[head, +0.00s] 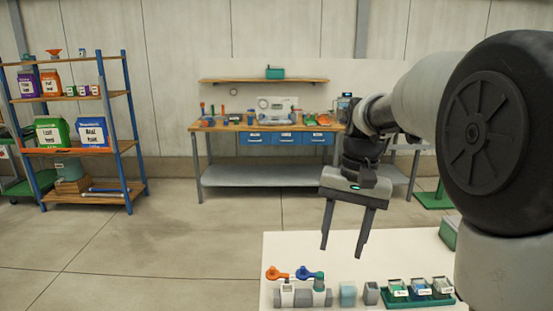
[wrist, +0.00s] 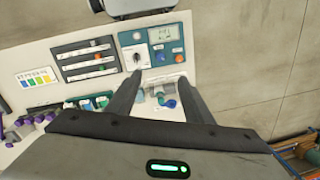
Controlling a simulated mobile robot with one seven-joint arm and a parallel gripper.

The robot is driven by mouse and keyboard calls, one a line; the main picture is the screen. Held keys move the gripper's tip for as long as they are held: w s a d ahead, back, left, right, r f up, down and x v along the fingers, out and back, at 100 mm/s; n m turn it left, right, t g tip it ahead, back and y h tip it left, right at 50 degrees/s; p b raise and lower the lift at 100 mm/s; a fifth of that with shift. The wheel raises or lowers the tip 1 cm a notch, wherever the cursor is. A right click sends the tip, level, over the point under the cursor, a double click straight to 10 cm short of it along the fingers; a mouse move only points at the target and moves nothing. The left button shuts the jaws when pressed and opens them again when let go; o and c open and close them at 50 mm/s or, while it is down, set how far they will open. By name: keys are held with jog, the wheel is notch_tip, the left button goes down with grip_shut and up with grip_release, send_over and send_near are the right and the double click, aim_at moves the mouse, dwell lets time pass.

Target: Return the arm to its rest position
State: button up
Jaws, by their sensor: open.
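My gripper (head: 342,231) hangs in the air above the white bench top (head: 300,245), with its two dark fingers pointing down and spread apart. Nothing is between the fingers. My arm reaches in from the right of the head view. In the wrist view my gripper (wrist: 165,85) is also open and empty, with a control panel (wrist: 150,50) beyond its fingertips. The panel carries a dark knob, a small display and coloured buttons.
On the bench stand an orange-handled valve (head: 279,274), a blue-handled valve (head: 311,277) and a green tray (head: 418,298) of small labelled containers. A workbench (head: 225,128) with blue drawers and a shelf rack (head: 128,120) stand farther back. Open floor lies between.

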jog(key=s+r+n+t+p, duration=0.1)
jog(key=s+r+t+p, duration=0.1)
jog(key=s, duration=0.7)
jog(key=s+r+n+t+h+p, duration=0.1)
jog(key=s+r+n+t+p, duration=0.1)
jog(key=s, duration=0.7)
notch_tip(320, 180, up, 3)
jog(key=shift+s+r+n+t+p, duration=0.25)
jog(key=shift+t+p, duration=0.3)
jog(key=shift+t, duration=0.45)
jog(key=shift+f, duration=0.1)
